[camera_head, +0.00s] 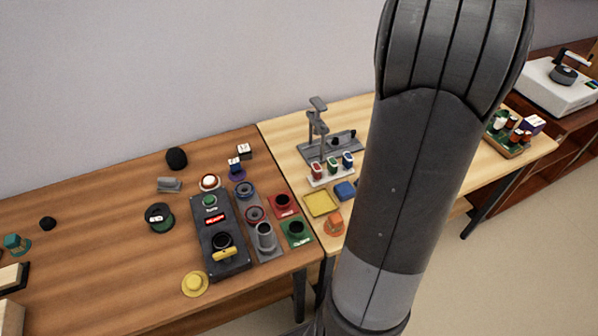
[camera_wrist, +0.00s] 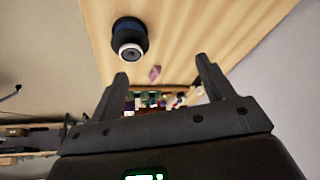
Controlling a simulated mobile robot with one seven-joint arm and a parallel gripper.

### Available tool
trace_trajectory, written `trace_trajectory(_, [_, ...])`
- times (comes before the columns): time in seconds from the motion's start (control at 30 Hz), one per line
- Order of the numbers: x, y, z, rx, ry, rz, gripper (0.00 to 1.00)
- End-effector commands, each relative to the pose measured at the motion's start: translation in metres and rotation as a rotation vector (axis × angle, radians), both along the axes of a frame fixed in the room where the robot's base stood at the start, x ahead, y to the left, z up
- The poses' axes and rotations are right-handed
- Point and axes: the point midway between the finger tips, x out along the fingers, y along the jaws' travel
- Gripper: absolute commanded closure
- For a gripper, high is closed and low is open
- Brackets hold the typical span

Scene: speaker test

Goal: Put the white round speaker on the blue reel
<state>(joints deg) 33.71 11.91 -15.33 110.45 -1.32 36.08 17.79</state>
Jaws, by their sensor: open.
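A dark control box (camera_head: 213,228) stands near the brown table's front edge, with ringed holders (camera_head: 265,236) beside it. A black-green reel (camera_head: 159,217) and a yellow reel (camera_head: 195,284) lie nearby. A grey stand (camera_head: 318,125) rises on the lighter table.

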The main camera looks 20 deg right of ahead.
Motion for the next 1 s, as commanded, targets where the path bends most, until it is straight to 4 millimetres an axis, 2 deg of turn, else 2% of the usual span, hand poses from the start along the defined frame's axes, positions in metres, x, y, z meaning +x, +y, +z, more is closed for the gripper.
trace_trajectory(0.03, [0.008, 0.031, 0.016, 0.002, -0.016, 0.063, 0.26])
trace_trajectory(0.17, [0.016, 0.103, 0.044, 0.011, -0.037, 0.215, 0.26])
trace_trajectory(0.27, [0.014, 0.157, 0.062, 0.012, -0.048, 0.334, 0.26])
trace_trajectory(0.4, [0.001, 0.228, 0.081, 0.005, -0.061, 0.502, 0.26])
trace_trajectory(0.47, [-0.009, 0.257, 0.087, 0.001, -0.066, 0.574, 0.26])
trace_trajectory(0.6, [-0.037, 0.318, 0.095, -0.018, -0.071, 0.742, 0.26])
trace_trajectory(0.7, [-0.062, 0.355, 0.097, -0.037, -0.073, 0.859, 0.26])
trace_trajectory(0.8, [-0.087, 0.384, 0.095, -0.057, -0.074, 0.962, 0.26])
trace_trajectory(0.9, [-0.107, 0.404, 0.091, -0.076, -0.073, 1.041, 0.26])
trace_trajectory(1.0, [-0.121, 0.415, 0.088, -0.089, -0.071, 1.094, 0.26])
